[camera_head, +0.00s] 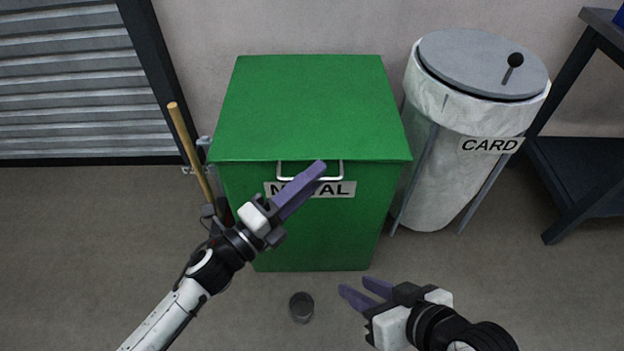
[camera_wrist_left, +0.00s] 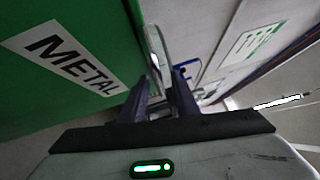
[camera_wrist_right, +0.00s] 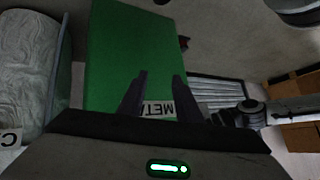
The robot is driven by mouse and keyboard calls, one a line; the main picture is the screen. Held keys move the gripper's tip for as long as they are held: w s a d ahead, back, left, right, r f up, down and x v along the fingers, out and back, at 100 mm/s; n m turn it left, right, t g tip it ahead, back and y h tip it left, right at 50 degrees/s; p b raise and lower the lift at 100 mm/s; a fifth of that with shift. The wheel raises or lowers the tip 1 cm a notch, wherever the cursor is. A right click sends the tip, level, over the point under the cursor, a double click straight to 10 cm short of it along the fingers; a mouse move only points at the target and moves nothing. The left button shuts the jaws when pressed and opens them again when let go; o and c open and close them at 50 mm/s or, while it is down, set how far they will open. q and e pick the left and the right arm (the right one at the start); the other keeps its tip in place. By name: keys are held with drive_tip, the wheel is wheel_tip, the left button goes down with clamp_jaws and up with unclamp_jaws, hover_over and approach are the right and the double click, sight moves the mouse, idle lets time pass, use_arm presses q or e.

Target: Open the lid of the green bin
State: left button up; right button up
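The green bin (camera_head: 380,215) stands against the back wall with a METAL label (camera_head: 345,189) on its front. Its flat green lid (camera_head: 310,110) lies closed on top. A pale bar handle (camera_head: 333,178) sits under the lid's front edge; it also shows in the left wrist view (camera_wrist_left: 155,48), by the fingertips. My left gripper (camera_head: 313,174) is open at the handle, its fingers partly covering the handle and label; whether the bar lies between the fingers I cannot tell. My right gripper (camera_head: 360,288) is open and empty, low in front of the bin, pointing towards it.
A white CARD bin (camera_head: 435,190) with a grey round lid (camera_head: 470,60) stands to the right. A dark shelf (camera_head: 580,180) is at the far right. A wooden-handled tool (camera_head: 190,150) leans at the bin's left side. A small dark cylinder (camera_head: 301,306) is on the floor.

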use_arm(q)
drive_tip(key=shift+w+d, duration=0.15)
drive_tip(key=shift+c, duration=0.4)
clamp_jaws()
